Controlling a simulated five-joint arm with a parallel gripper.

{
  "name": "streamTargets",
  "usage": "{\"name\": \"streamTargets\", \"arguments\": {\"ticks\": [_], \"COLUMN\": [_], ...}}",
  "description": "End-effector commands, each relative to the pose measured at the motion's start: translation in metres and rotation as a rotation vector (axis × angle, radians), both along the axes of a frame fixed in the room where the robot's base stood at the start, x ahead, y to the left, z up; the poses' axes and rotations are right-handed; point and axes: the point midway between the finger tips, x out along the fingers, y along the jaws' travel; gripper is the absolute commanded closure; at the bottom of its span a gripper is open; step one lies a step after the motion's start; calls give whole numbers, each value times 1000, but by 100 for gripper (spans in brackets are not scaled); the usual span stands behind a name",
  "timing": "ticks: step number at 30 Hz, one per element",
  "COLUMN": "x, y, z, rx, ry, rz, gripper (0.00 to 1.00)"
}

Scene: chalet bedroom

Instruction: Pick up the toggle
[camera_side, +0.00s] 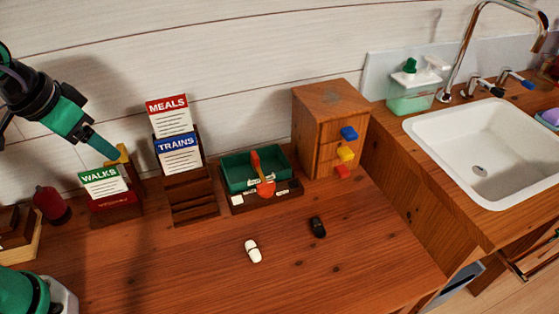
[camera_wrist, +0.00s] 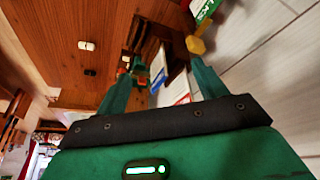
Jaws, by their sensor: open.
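Two small rounded pieces lie apart on the wooden desk (camera_side: 215,265): a white one (camera_side: 253,250) and a black one (camera_side: 318,226). I cannot tell which of them is the toggle. A small white piece (camera_wrist: 87,45) shows on the wood at upper left in the wrist view. My gripper (camera_side: 103,148) is at upper left in the side view, raised above the WALKS card holder and well away from both pieces. In the wrist view its two green fingers (camera_wrist: 160,70) are spread with nothing held between them.
A WALKS holder (camera_side: 103,200), a MEALS and TRAINS card rack (camera_side: 190,190), a green tray (camera_side: 240,180) and a small drawer cabinet (camera_side: 318,110) line the wall. A sink (camera_side: 480,150) is at right. The desk's front is mostly clear.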

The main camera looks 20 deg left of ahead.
Motion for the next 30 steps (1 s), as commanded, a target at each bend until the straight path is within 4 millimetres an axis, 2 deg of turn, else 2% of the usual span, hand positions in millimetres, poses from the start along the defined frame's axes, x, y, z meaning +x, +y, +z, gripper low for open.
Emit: {"name": "streamTargets", "arguments": {"ticks": [6, 15, 23, 30], "x": [28, 56, 69, 68], "y": [-38, -98, -156, -211], "z": [-13, -41, -77, -119], "rx": [13, 42, 79, 121], "ry": [73, 164, 240, 305], "rz": [-103, -237, -352, -454], "gripper": [29, 29, 29, 29]}}
